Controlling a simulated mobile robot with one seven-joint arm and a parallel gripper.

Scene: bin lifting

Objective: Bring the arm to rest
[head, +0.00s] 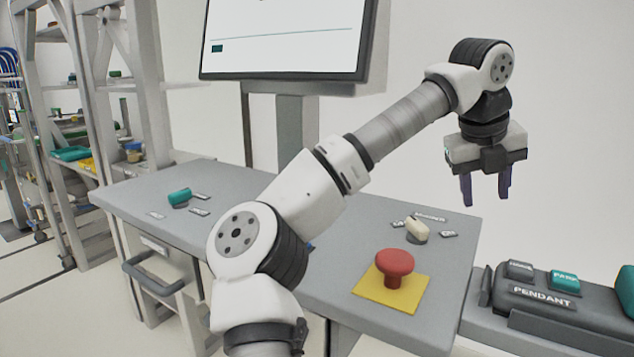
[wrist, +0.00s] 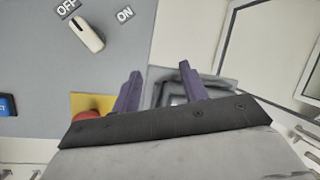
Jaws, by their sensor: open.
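My gripper (head: 487,190) is raised in the air at the right of the head view, above and beyond the table's right end. Its two purple fingers point down, apart and empty; they also show in the wrist view (wrist: 160,72). The dark grey pendant (head: 540,302), labelled PENDANT, lies at lower right, below my gripper and touching nothing of it. It carries a grey button (head: 519,270) and a teal button (head: 564,281) that seems to read PARK. The pendant's right part is cut off by the frame.
A red mushroom button (head: 395,264) on a yellow plate (head: 372,292) and a cream lever switch (head: 416,229) sit on the grey table (head: 330,262). A teal switch (head: 180,197) is at the table's left. A monitor (head: 285,40) stands behind; shelves (head: 95,110) stand left.

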